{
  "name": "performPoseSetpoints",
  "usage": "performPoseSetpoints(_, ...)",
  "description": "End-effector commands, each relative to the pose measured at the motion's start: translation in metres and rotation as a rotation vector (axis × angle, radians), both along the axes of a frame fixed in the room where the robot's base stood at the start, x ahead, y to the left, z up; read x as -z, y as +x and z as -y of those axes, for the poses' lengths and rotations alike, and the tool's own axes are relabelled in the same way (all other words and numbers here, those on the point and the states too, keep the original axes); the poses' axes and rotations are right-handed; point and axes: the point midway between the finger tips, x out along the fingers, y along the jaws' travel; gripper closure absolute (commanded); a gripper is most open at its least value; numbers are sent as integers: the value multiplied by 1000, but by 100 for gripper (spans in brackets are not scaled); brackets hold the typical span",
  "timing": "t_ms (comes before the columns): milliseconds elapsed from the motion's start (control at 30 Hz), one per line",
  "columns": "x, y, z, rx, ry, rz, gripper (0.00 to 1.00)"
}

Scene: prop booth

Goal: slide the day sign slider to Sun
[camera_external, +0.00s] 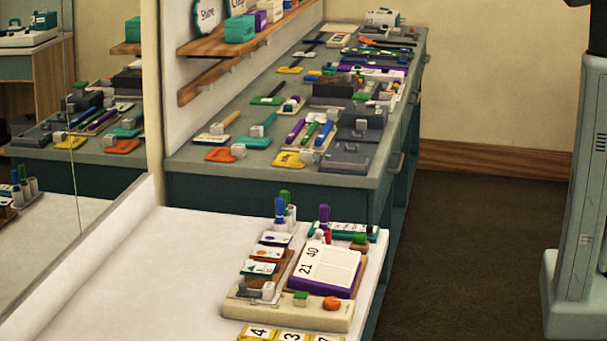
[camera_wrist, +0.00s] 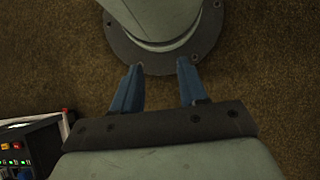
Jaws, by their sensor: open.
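My gripper (camera_wrist: 160,65) shows only in the wrist view. Its two blue fingers are apart with nothing between them, pointing over brown carpet. No day sign, slider or "Sun" label can be read in either view. In the external view, a cream board (camera_external: 285,314) with small green, orange and grey parts sits near the front of the white table. On or behind it is a purple-edged panel (camera_external: 327,268) reading 21 and 40. Small picture cards (camera_external: 267,253) stand beside that panel. My gripper is far from these and touches nothing.
The white table (camera_external: 130,275) is bare on its left. Yellow number cards (camera_external: 290,334) lie at its front edge. A long grey counter (camera_external: 205,172) holds many small props. A dark box with coloured parts (camera_wrist: 25,150) shows in the wrist view.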

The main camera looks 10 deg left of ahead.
Motion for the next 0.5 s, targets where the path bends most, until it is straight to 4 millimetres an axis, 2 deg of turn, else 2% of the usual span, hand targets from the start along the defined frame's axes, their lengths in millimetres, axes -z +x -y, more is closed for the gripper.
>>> performPoseSetpoints(367,0,1,0,-2,0,1,56)
performPoseSetpoints(500,-2,14,-5,-42,11,12,56)
